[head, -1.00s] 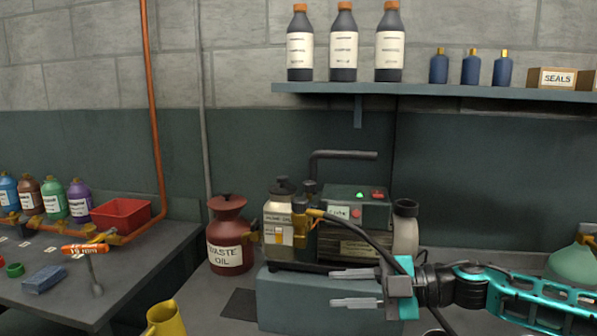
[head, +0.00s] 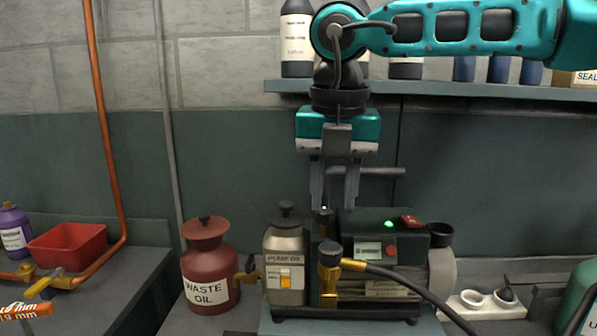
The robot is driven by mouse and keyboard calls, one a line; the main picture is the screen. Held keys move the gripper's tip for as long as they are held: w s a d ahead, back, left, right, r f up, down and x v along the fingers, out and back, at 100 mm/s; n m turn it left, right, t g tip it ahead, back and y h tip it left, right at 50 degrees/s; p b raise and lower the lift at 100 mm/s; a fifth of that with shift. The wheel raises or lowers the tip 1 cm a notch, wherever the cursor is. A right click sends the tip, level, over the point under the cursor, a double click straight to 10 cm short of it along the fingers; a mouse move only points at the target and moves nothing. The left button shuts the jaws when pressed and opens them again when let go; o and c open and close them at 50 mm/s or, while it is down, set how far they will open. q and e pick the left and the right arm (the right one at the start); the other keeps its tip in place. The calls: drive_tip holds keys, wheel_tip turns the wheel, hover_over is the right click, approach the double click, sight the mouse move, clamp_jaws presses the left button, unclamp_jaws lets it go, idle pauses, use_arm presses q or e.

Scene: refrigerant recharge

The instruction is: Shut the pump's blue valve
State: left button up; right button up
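The pump (head: 385,255) stands on a low bench, a dark green and black body with a lit green light and a red switch on top. My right gripper (head: 334,204) points straight down over the pump's left part, with its two fingers apart. Its tips are close to a small dark knob (head: 323,215). A black-capped brass fitting (head: 329,272) with a black hose (head: 413,288) is at the pump's front. I cannot make out a blue valve handle; fingers and fittings may hide it. My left gripper is not in view.
A waste oil can (head: 208,262) and a pump oil bottle section (head: 285,255) stand to the left. A dark pipe (head: 380,171) runs behind the gripper. A shelf (head: 430,88) with bottles is above. A red bin (head: 68,243) sits on the left table.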

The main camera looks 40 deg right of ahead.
drive_tip(key=shift+w, duration=0.65)
drive_tip(key=shift+f, duration=0.25)
drive_tip(key=shift+s+d+f, duration=0.1)
drive_tip(key=shift+s+f, duration=0.1)
drive_tip(key=shift+f, duration=0.75)
drive_tip(key=f+b, duration=0.1)
drive_tip(key=f, duration=0.1)
drive_tip(key=f+b, duration=0.1)
drive_tip(key=f, duration=0.1)
drive_tip(key=f+b, duration=0.1)
drive_tip(key=f, duration=0.1)
drive_tip(key=shift+w+d+f+b, duration=0.1)
drive_tip(key=shift+w+d+b, duration=0.15)
drive_tip(key=shift+w+b, duration=0.1)
drive_tip(key=shift+r, duration=0.2)
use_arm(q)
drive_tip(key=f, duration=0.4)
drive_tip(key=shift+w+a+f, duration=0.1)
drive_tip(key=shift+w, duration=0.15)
use_arm(e)
drive_tip(key=shift+f, duration=0.1)
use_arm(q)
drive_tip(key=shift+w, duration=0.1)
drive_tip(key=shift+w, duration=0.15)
use_arm(e)
drive_tip(key=shift+w, duration=0.1)
